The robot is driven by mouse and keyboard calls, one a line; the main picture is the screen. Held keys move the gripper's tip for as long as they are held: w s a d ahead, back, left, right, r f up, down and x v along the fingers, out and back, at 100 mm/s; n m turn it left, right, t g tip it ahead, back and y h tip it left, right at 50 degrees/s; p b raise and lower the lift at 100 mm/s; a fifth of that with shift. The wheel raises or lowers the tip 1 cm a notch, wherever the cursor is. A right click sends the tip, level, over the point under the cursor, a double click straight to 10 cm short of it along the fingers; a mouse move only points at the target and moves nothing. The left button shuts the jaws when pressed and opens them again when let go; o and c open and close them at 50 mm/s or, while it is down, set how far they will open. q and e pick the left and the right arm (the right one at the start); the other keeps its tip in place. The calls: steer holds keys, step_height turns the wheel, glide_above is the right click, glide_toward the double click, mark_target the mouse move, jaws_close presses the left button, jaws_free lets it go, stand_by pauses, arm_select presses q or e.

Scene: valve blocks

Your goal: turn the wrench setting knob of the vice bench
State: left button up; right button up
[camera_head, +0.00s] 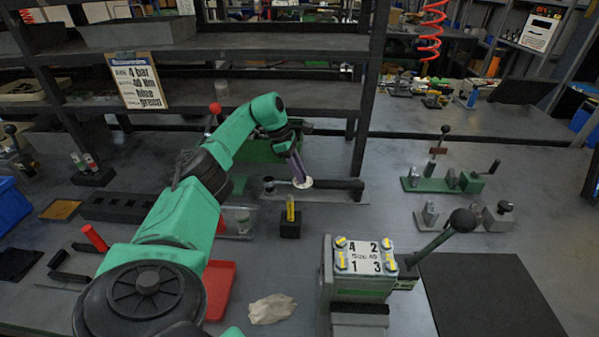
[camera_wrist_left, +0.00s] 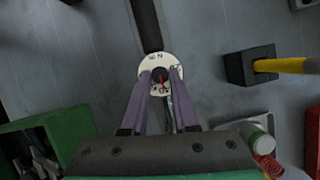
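The setting knob is a small dark knob with a red pointer (camera_wrist_left: 159,77) in the middle of a white lettered dial (camera_wrist_left: 154,62). The dial also shows in the head view (camera_head: 303,184), at the left of a dark bar (camera_head: 338,186). My left gripper (camera_wrist_left: 160,71) points down over the dial, its two purple fingers on either side of the knob. It also shows in the head view (camera_head: 299,178). I cannot tell whether the fingers touch the knob. My right gripper is not in view.
A black block with a yellow piece (camera_head: 290,228) stands just in front of the dial. A green vice (camera_head: 350,285) with a numbered plate and lever (camera_head: 440,238) is nearer. A green box (camera_wrist_left: 50,140) lies close by in the wrist view. A red tray (camera_head: 219,285) is nearer left.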

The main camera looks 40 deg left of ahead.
arm_select(q)
steer(key=shift+o, duration=0.8)
steer(key=shift+r, duration=0.1)
steer(key=p+v, duration=0.2)
steer(key=v, duration=1.2)
steer(key=shift+r, duration=0.25)
steer(key=shift+d+f, duration=0.1)
